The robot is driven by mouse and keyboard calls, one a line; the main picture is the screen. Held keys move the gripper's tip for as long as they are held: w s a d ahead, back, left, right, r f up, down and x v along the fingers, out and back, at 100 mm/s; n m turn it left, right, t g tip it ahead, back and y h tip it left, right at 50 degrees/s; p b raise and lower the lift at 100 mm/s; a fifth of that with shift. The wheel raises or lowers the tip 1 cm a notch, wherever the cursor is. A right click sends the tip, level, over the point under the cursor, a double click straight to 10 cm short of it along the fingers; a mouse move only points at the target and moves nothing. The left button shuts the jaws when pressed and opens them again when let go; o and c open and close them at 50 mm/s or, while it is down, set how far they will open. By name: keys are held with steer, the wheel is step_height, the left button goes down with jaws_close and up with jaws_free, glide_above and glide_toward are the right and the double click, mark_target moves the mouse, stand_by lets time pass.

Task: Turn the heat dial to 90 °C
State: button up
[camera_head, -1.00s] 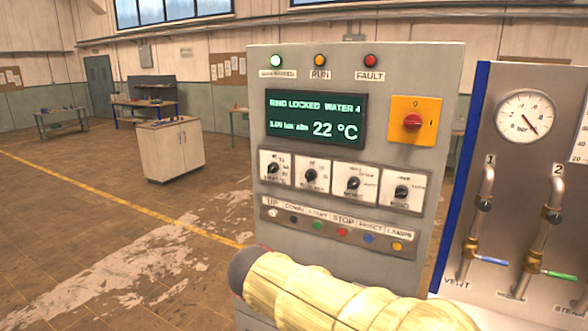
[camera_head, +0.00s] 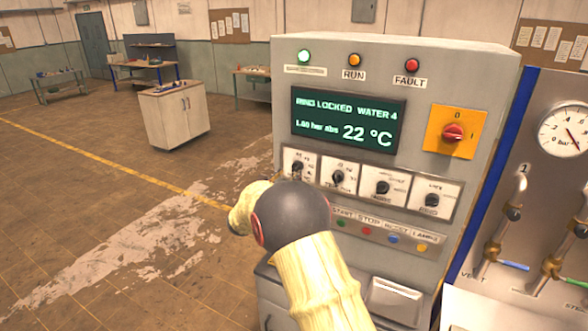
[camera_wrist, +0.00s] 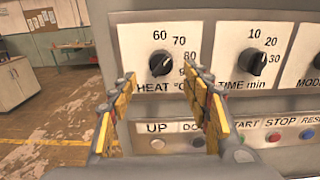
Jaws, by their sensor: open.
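The heat dial (camera_wrist: 161,63) is a black round knob on a white plate, marked 60, 70, 80 and a partly hidden 90. Its pointer seems to lean to the upper right; I cannot read its exact setting. My gripper (camera_wrist: 163,77) is open, its yellow-padded fingers apart on either side of the dial's lower part in the wrist view, with nothing between them. I cannot tell whether they touch the panel. In the head view the heat dial (camera_head: 297,167) shows just above my arm's dark joint, and my gripper is hidden. The display (camera_head: 346,119) reads 22 °C.
The time dial (camera_wrist: 256,62) is close right of the right finger. A row of buttons, including UP (camera_wrist: 157,144), lies below the dials. A red switch (camera_head: 453,132) is on the upper right of the panel. Gauge and valves (camera_head: 514,213) stand farther right. Open floor lies left.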

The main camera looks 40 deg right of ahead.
mark_target(295, 170)
steer(key=x, duration=0.5)
steer(key=shift+d, duration=0.1)
steer(key=c, duration=0.3)
steer(key=shift+r, duration=0.1)
steer(key=c, duration=0.8)
